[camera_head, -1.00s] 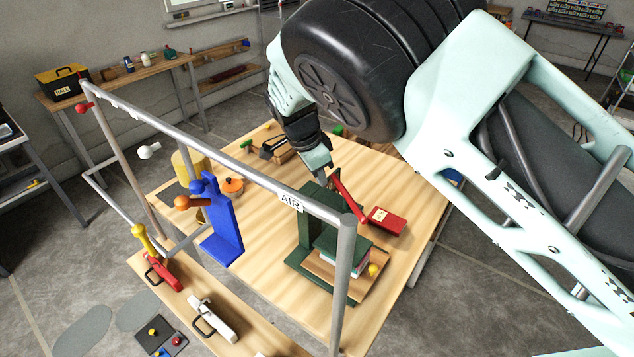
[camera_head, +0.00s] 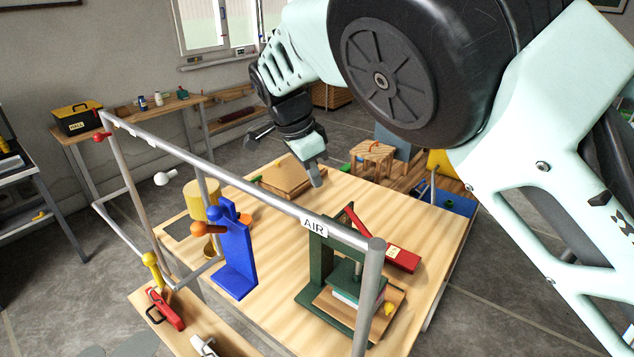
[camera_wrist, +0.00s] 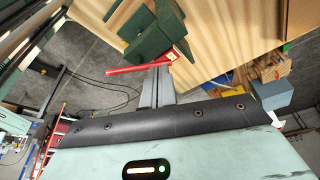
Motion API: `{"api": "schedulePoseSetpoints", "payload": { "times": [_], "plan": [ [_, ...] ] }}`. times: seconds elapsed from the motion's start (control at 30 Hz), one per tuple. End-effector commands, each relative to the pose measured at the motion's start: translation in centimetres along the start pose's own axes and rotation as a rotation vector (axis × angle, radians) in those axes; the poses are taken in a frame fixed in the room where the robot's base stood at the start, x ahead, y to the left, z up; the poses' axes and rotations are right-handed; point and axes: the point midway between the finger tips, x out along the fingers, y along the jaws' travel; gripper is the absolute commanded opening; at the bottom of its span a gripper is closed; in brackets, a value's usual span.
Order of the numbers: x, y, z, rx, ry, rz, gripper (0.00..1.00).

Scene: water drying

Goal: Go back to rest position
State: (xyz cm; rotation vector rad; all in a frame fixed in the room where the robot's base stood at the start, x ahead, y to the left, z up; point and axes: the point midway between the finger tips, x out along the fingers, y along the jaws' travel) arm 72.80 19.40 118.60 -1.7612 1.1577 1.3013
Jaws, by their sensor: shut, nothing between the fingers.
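My gripper (camera_head: 314,172) hangs above the back part of the wooden table (camera_head: 285,255). Its fingers are together with nothing held. In the wrist view the shut fingers (camera_wrist: 157,88) show at the middle, over the table edge. A green press (camera_head: 318,262) with a red lever (camera_head: 357,221) stands at the table's front right, apart from my gripper. The press (camera_wrist: 155,38) and the lever (camera_wrist: 140,68) also show in the wrist view.
A grey pipe frame marked AIR (camera_head: 260,199) crosses the front. A blue stand (camera_head: 238,255), a yellow cylinder (camera_head: 202,200), a red box (camera_head: 403,258) and a wooden board (camera_head: 287,178) are on the table. A side bench with a black-and-yellow toolbox (camera_head: 76,118) stands behind left.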

Motion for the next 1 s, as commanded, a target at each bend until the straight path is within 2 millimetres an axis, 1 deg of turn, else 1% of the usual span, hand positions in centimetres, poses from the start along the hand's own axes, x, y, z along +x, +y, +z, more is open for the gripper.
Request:
{"api": "schedulePoseSetpoints", "payload": {
  "times": [0.07,0.13,0.17,0.2,0.23,0.27,0.3,0.37,0.4,0.47,0.5,0.6,0.7,0.8,1.0],
  "plan": [
    [0.1,0.3,-1.4,-0.009,-0.013,0.004,0.0],
    [0.9,1.1,-3.8,-0.039,-0.041,0.012,0.0],
    [1.4,1.6,-5.2,-0.059,-0.058,0.014,0.0],
    [2.1,2.6,-7.1,-0.094,-0.083,0.013,0.0],
    [2.7,3.5,-8.6,-0.127,-0.104,0.012,0.0],
    [3.3,4.5,-10.1,-0.163,-0.124,0.006,0.0],
    [4.0,6.0,-11.9,-0.214,-0.15,-0.006,0.0],
    [5.0,8.6,-14.2,-0.3,-0.182,-0.032,0.0],
    [5.4,10.3,-15.5,-0.36,-0.197,-0.056,0.0],
    [6.1,13.1,-17.0,-0.454,-0.212,-0.093,0.0],
    [6.4,14.9,-17.8,-0.516,-0.215,-0.118,0.0],
    [6.9,18.7,-18.9,-0.653,-0.206,-0.175,0.0],
    [7.2,21.6,-19.4,-0.759,-0.187,-0.214,0.0],
    [7.4,24.0,-19.5,-0.847,-0.164,-0.244,0.0],
    [7.7,27.8,-19.5,-0.987,-0.115,-0.282,0.0]
  ]
}}
